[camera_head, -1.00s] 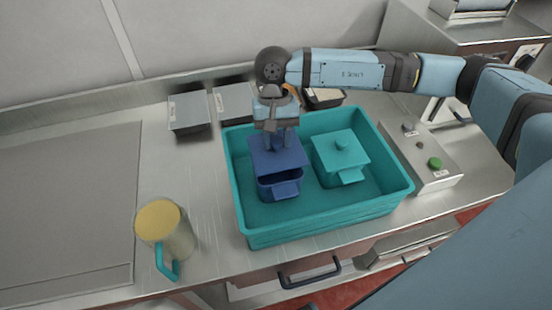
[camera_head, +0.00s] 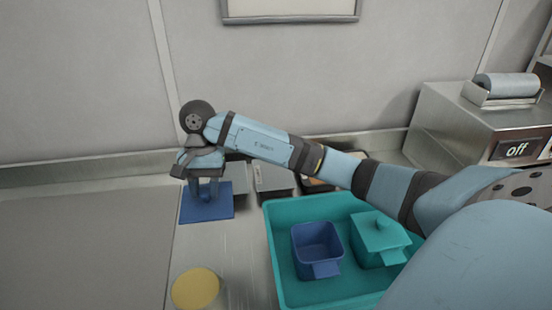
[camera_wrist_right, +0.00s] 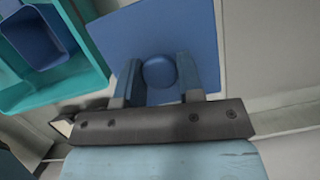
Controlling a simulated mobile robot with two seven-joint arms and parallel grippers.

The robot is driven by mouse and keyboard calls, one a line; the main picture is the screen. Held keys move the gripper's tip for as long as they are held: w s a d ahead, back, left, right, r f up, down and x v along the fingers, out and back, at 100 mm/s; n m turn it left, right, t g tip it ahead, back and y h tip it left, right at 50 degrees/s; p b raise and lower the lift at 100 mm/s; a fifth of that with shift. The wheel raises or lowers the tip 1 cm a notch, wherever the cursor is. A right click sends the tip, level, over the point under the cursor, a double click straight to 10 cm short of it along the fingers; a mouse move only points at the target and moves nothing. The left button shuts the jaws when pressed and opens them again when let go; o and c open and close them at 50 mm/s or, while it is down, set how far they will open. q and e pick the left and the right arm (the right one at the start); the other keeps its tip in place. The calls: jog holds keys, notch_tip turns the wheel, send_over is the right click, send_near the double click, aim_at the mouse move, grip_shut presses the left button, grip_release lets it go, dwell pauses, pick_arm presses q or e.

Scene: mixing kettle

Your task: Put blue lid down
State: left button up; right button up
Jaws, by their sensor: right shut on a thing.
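The blue lid (camera_head: 207,208) is a flat square with a round knob. My right gripper (camera_head: 207,184) is shut on its knob, left of the teal crate. In the right wrist view the blue lid (camera_wrist_right: 150,32) spreads out beyond the fingers, and the right gripper (camera_wrist_right: 160,75) has a finger on each side of the round knob. Whether the lid touches the counter or hangs just above it, I cannot tell. The blue container (camera_head: 317,249) stands uncovered in the crate. My left gripper is not in view.
The teal crate (camera_head: 283,281) also holds a teal container with its lid (camera_head: 380,233). A yellow-topped jug (camera_head: 196,289) stands at the front. Grey boxes (camera_head: 272,179) sit by the back wall. Bare counter lies to the left.

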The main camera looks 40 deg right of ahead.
jog(key=shift+w+a, duration=0.3)
jog(key=shift+w, duration=0.35)
jog(key=shift+s+f, duration=0.1)
jog(key=shift+f, duration=0.25)
notch_tip(320, 180, down, 14)
jog(key=p, duration=0.2)
jog(key=shift+f+p, duration=0.25)
jog(key=shift+p, duration=0.1)
notch_tip(320, 180, down, 4)
jog(key=shift+f+p, duration=0.25)
jog(key=shift+p, duration=0.15)
jog(key=shift+f, duration=0.15)
jog(key=shift+f+b, duration=0.2)
jog(key=shift+b, duration=0.2)
jog(key=o, duration=0.9)
jog(key=shift+r, duration=0.15)
